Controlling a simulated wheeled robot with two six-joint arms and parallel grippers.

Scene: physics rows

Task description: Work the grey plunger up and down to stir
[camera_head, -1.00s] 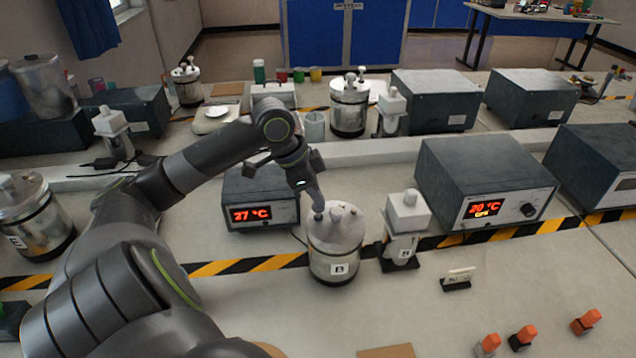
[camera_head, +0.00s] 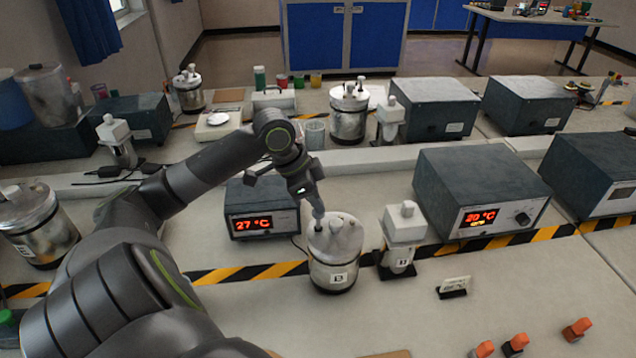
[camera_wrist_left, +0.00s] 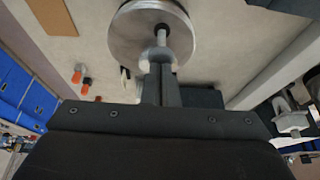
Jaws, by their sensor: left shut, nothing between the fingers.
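The metal can marked B (camera_head: 333,262) stands upright on the bench in the middle of the head view. Its round lid carries short pale knobs and the grey plunger (camera_head: 318,227) at the left side. My left gripper (camera_head: 318,209) points down directly above the plunger, shut, with nothing between its fingers. In the left wrist view the fingers (camera_wrist_left: 161,82) line up with the plunger's rod and pale top (camera_wrist_left: 160,38); whether they touch it I cannot tell. The lid (camera_wrist_left: 140,22) fills the top of that view. My right gripper is not in view.
A heater box reading 27 °C (camera_head: 262,206) stands behind the can. A white-topped device (camera_head: 402,238) stands close on its right, and a larger box reading 20 °C (camera_head: 482,190) beyond. Orange-topped pieces (camera_head: 516,343) lie front right. The front bench is otherwise largely clear.

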